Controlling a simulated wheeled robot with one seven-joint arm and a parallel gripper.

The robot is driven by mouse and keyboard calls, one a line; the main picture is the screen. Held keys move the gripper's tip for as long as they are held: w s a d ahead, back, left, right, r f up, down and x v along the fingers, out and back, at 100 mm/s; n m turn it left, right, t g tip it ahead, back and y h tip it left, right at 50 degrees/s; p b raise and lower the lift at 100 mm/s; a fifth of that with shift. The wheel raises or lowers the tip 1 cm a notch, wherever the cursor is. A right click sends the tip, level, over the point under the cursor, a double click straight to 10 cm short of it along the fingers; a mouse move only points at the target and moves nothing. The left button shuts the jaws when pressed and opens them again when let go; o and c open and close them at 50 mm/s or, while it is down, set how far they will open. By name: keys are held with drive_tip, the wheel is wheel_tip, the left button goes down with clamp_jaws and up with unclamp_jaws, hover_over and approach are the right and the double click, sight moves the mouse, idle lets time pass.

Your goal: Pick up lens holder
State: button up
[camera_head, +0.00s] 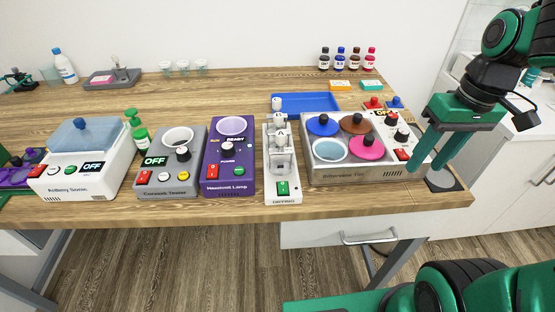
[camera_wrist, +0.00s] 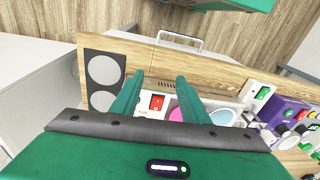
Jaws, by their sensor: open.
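A dark plate with two round pale discs, which looks like the lens holder, lies at the right end of the table; in the head view its front part (camera_head: 444,181) shows and my gripper hides the rest. The wrist view shows the plate (camera_wrist: 92,84) more fully, flat, left of the fingers. My gripper (camera_head: 424,168) points down with its two green fingers apart and nothing between them. In the wrist view the gripper (camera_wrist: 160,76) reaches over the table edge side, with the plate beside its left finger. The exact height above the table cannot be told.
Farther left are a white device (camera_head: 282,165), a purple lamp (camera_head: 229,165), a grey tester (camera_head: 172,177) and a white sonic cleaner (camera_head: 83,175). A blue tray (camera_head: 306,101) lies behind.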

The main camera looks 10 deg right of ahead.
sight(281, 143)
drive_tip(key=w+a+r+n, duration=0.1)
drive_tip(key=w+a+n, duration=0.1)
drive_tip(key=a, duration=0.1)
drive_tip(key=w+a+r+n+y, duration=0.1)
drive_tip(key=w+a+n, duration=0.2)
drive_tip(key=a, duration=0.1)
drive_tip(key=w+a+r+n, duration=0.1)
drive_tip(key=w+a+n, duration=0.2)
drive_tip(key=a, duration=0.1)
drive_tip(key=shift+r+y, duration=0.3)
drive_tip(key=w+a+n, duration=0.1)
drive_tip(key=a+n, duration=0.2)
drive_tip(key=a, duration=0.2)
drive_tip(key=w+a+n+y, duration=0.1)
drive_tip(key=a+n, duration=0.2)
drive_tip(key=a, duration=0.2)
drive_tip(key=a+f+n+g+y, duration=0.1)
drive_tip(key=a+n, duration=0.2)
drive_tip(key=a, duration=0.2)
drive_tip(key=shift+w+a, duration=0.25)
drive_tip(key=shift+w, duration=0.15)
drive_tip(key=shift+a+x, duration=0.15)
drive_tip(key=shift+x, duration=1.35)
drive_tip(key=shift+a+x, duration=0.15)
drive_tip(key=shift+x, duration=1.3)
drive_tip(key=shift+r, duration=0.1)
clamp_jaws()
